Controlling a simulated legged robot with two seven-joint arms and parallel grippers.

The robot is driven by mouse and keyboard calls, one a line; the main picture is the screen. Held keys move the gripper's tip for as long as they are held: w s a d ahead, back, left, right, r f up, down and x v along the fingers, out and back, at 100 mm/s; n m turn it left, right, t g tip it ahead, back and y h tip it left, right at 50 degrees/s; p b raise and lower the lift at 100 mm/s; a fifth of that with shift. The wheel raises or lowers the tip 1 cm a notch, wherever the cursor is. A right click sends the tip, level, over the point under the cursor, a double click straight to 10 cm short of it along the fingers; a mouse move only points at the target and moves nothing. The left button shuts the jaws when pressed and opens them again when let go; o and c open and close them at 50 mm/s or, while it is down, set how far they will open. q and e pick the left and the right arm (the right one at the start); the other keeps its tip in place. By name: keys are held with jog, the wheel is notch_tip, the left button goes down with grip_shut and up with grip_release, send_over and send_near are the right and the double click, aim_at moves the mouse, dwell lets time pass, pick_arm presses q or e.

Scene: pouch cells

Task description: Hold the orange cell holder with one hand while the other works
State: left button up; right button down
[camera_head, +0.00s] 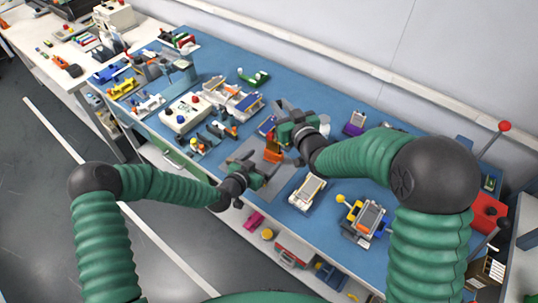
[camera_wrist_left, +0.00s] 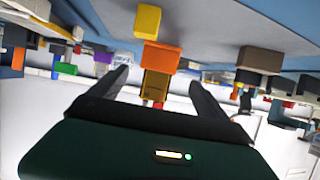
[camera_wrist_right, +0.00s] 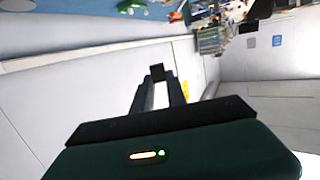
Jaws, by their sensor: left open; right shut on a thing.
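The orange cell holder (camera_head: 272,151) stands on a grey mat (camera_head: 262,183) near the middle of the table. In the left wrist view an orange block (camera_wrist_left: 160,58), apparently this holder, is ahead between the fingers with a gold part against it. My left gripper (camera_head: 262,166) is open and close to the holder, its fingers apart and empty. My right gripper (camera_head: 278,133) is beside and above the holder. Its fingertips are nearly together on a small dark piece (camera_wrist_right: 157,72). I cannot make out exactly what that piece is or whether it touches the holder.
A white box with red and blue knobs (camera_head: 186,112) and several small fixtures stand to the left. A pale tray (camera_head: 307,190) and a grey device with a yellow knob (camera_head: 367,217) are to the right. A wall (camera_head: 330,60) runs behind the blue table.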

aim_at(272, 153)
pick_arm(q)
jog(key=x, duration=0.9)
jog(key=shift+d, duration=0.15)
jog(key=shift+s, duration=0.1)
jog(key=c, duration=1.4)
jog(key=shift+c, duration=0.2)
jog(key=o, duration=1.4)
jog(key=shift+o, duration=0.2)
jog(key=shift+s, duration=0.1)
